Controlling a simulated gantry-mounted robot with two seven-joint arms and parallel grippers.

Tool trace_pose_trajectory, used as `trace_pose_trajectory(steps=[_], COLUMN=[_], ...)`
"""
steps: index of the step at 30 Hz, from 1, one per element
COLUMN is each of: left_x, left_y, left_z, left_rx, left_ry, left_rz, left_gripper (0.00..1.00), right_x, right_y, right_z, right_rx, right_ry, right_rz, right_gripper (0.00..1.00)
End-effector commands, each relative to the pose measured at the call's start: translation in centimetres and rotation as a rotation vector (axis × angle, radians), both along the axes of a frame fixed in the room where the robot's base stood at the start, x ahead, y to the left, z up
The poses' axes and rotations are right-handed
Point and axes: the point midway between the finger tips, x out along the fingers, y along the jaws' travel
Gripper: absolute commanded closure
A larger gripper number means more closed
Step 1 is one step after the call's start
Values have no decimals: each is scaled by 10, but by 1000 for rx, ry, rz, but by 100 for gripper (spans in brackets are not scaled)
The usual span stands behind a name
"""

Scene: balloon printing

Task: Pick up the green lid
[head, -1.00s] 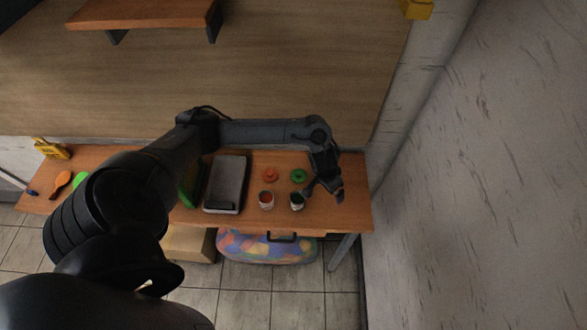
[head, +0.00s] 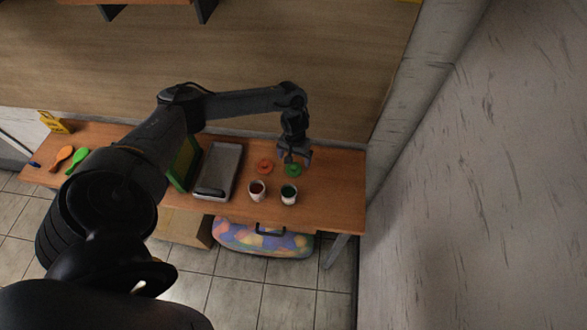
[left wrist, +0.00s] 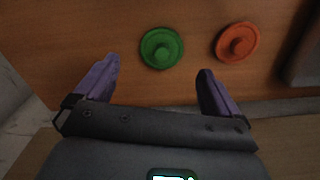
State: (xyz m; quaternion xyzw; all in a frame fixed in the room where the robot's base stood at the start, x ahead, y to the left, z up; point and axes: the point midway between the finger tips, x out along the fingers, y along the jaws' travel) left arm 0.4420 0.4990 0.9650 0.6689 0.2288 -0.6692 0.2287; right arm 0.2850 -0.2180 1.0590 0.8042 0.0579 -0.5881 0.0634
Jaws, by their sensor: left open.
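The green lid (head: 292,170) lies flat on the wooden table, behind the cup of green paint (head: 289,193). It also shows in the left wrist view (left wrist: 161,48), with a round knob on top. My left gripper (head: 296,160) is open and empty at the green lid. In the left wrist view its two fingers (left wrist: 154,82) are spread apart, and the lid sits just beyond them, roughly centred between them. My right gripper is not in view.
An orange-red lid (left wrist: 237,42) lies beside the green one. A cup of red paint (head: 257,190) stands next to the green cup. A grey tray (head: 235,160) is to the left. A wall rises to the right of the table (head: 335,190).

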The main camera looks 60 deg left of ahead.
Motion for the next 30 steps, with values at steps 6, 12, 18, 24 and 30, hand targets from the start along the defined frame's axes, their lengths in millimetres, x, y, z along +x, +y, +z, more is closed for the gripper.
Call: trace_pose_trajectory(steps=[6,12,18,24,30], left_x=[-3,-2,-2,-2,-2], left_y=[1,1,2,2,2], left_z=[-26,-46,-49,-49,-49], left_rx=[0,-1,0,-1,0], left_ry=[3,1,-1,-1,0], left_rz=[0,0,0,-1,-1], left_gripper=[3,3,3,17,47], right_x=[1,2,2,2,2], right_y=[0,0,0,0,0], right_z=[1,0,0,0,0], right_rx=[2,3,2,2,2], right_ry=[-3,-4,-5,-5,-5], right_rz=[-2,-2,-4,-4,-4], right_gripper=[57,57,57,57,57])
